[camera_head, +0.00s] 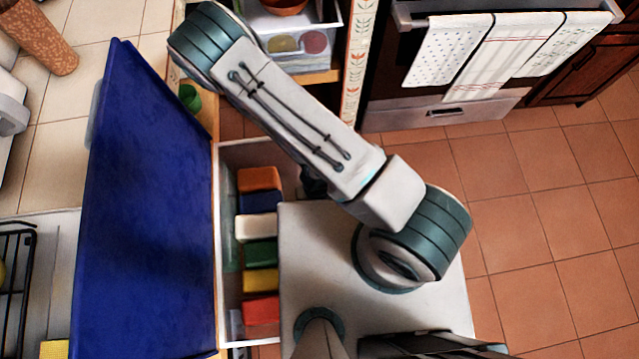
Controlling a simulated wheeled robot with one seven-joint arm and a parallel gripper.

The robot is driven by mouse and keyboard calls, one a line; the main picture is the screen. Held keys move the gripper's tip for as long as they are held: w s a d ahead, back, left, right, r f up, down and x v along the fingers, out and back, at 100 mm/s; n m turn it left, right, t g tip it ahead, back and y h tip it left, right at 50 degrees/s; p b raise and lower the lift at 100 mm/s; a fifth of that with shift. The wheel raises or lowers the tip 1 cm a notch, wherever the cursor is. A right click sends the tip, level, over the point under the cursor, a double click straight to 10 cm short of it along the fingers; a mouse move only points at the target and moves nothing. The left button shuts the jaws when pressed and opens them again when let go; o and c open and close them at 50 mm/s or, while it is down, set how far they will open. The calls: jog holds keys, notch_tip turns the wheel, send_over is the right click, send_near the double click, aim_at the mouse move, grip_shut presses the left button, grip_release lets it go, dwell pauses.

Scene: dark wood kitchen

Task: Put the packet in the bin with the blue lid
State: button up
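A large flat blue panel (140,210), which looks like the blue lid, fills the left of the view along the counter edge. I cannot see the bin body under it. I cannot pick out the packet for certain. An open white drawer (228,158) beside the panel holds a row of coloured blocks or packs, among them an orange one (258,179), a white one (254,228) and a red one (262,310). My arm crosses above the drawer's far end, folded at the upper left. My gripper is not visible.
Tiled counter (60,120) with a black wire rack (15,265) lies left. An open shelf (305,75) with bowls and an oven (400,70) with hanging towels (495,50) stand at the back. The terracotta floor (550,220) at right is clear.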

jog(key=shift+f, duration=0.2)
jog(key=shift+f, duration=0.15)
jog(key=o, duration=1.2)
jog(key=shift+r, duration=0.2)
